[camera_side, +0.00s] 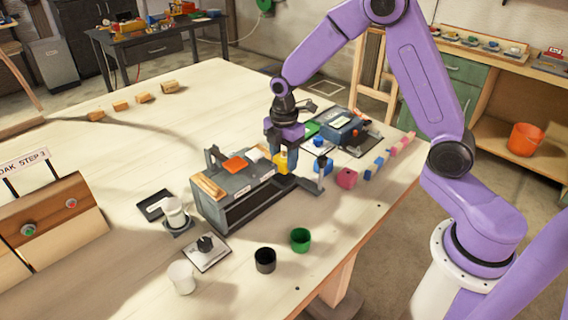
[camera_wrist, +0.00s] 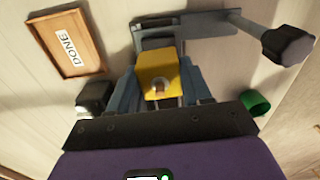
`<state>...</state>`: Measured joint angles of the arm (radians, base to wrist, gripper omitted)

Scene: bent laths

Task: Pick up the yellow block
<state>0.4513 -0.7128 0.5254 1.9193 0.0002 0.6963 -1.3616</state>
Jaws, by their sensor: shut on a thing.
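The yellow block (camera_side: 281,163) is at the right end of the long grey machine (camera_side: 240,188) in the side view. My gripper (camera_side: 279,151) points down and is shut on the block. In the wrist view the yellow block (camera_wrist: 160,70) sits between my two blue-grey fingers (camera_wrist: 160,92), with its top face towards the camera and a small brownish round spot on it. The fingers hide parts of its sides. I cannot tell whether its underside touches anything.
An orange piece (camera_side: 235,165) lies on the machine. A row of blue and pink blocks (camera_side: 346,178) runs right of my gripper. A wooden "DONE" tray (camera_wrist: 98,42) shows in the wrist view.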

